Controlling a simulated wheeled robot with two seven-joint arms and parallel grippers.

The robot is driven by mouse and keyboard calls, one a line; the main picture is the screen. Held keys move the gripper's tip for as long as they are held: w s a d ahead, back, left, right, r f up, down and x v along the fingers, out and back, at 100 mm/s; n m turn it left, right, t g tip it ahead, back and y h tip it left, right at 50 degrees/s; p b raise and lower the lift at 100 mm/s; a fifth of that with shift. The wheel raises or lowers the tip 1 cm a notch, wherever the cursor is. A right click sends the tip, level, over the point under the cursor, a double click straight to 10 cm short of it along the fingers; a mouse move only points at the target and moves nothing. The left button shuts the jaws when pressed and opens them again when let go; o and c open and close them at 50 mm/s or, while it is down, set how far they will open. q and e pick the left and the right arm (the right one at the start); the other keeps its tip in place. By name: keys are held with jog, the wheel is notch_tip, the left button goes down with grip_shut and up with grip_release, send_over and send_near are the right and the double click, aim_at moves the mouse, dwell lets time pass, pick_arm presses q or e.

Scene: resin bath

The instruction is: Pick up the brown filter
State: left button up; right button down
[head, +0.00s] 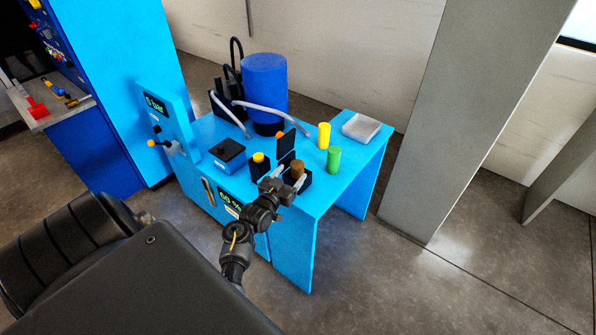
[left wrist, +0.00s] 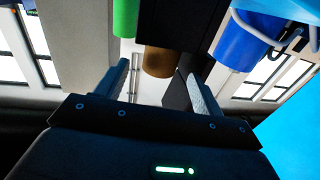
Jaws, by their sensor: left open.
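The brown filter (head: 298,167) is a short cylinder standing in a small black open box (head: 304,182) on the blue bench. My left gripper (head: 285,183) is open right at the near side of the box, its light fingers beside the filter. In the left wrist view the filter (left wrist: 158,62) shows ahead, between the two spread fingers (left wrist: 160,90). I cannot tell whether a finger touches it. The filter's lower part is hidden by the box. My right gripper is not in view.
The blue bench (head: 325,195) also carries a yellow cylinder (head: 323,135), a green cylinder (head: 334,158), a grey tray (head: 361,127), a large blue tank (head: 264,88), a black-topped box (head: 227,150) and a yellow-knobbed block (head: 259,167). A raised black flap (head: 286,143) stands behind the filter.

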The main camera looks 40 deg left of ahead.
aim_at(294, 170)
pick_arm(q)
jog(key=shift+w+r, duration=0.1)
jog(key=w, duration=0.1)
jog(key=w+p, duration=0.1)
jog(key=w, duration=0.1)
jog(key=w+a, duration=0.1)
jog(key=w, duration=0.1)
jog(key=shift+s, duration=0.1)
jog(key=shift+c, duration=0.5)
jog(key=c, duration=1)
jog(key=shift+r, duration=0.1)
